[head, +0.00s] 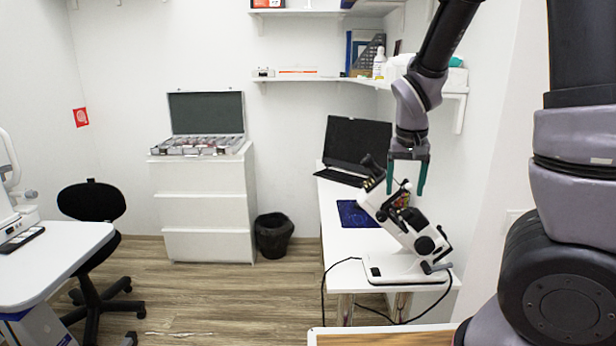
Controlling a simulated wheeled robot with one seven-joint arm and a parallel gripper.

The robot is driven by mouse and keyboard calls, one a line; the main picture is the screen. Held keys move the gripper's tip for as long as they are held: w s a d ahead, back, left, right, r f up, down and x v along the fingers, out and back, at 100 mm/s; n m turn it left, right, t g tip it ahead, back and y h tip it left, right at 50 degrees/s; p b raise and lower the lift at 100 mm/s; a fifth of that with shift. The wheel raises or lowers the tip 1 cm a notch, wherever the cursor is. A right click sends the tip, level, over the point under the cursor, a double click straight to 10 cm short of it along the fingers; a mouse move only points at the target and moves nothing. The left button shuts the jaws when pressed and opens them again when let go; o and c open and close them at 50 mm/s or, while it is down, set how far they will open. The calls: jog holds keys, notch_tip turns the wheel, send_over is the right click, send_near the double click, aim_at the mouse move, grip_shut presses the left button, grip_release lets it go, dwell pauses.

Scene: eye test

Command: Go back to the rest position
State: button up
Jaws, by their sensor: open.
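My gripper (406,176) hangs down from my arm at the right, over the narrow white desk (337,192). Its two greenish fingers are apart and point downward. It is just above and behind a white microscope-like instrument (412,232), so it overlaps the upper part of that instrument in the picture. I cannot tell whether they touch. A small colourful thing (402,198) shows between and below the fingers, partly hidden by the instrument. I cannot tell that anything is held.
A black laptop (357,142) and a blue mat (356,214) are on the desk. Shelves (325,79) run along the wall behind. A drawer cabinet (203,205) with an open case (203,145), a bin (273,235) and a black chair (92,202) stand left. The middle floor is clear.

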jog(key=s+r+m+t+y, duration=0.1)
jog(key=s+r+t, duration=0.1)
jog(key=s+r, duration=0.5)
jog(key=s+d+r+m+t+y, duration=0.1)
jog(key=s+r+t, duration=0.1)
jog(key=s+r, duration=0.6)
notch_tip(320, 180, up, 4)
jog(key=shift+r+t+y, duration=0.15)
jog(key=shift+t+y, duration=0.25)
jog(key=shift+d, duration=0.1)
